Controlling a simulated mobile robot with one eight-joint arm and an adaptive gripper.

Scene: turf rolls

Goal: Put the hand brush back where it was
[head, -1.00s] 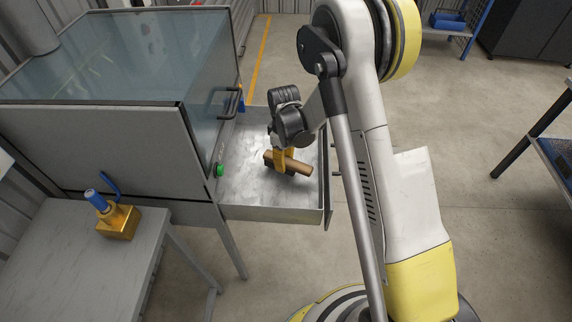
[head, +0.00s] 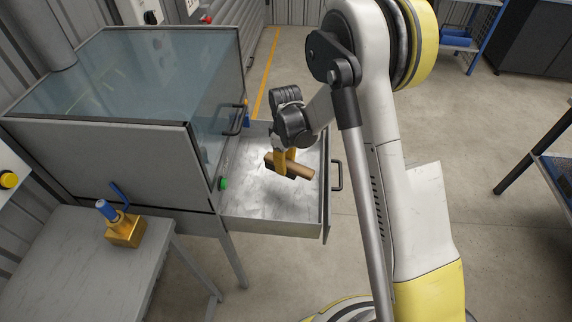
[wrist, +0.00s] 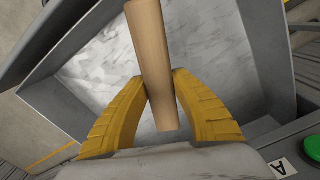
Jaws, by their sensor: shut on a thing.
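The hand brush (head: 298,171) has a light wooden cylindrical handle (wrist: 155,55) and a dark part below it in the head view. My gripper (head: 285,160) has yellow fingers closed on the brush. In the wrist view my gripper (wrist: 161,78) pinches the handle from both sides, and the near handle end sticks out between the fingers. The brush is over the open grey metal drawer (head: 262,206), apparently held above its floor. The bristles are hidden in the wrist view.
The drawer projects from a cabinet with a glass hood (head: 120,75). A green button (head: 223,183) is at the drawer's left. A grey table (head: 90,255) at lower left carries a gold block tool (head: 124,232) with a blue handle. The drawer floor looks empty.

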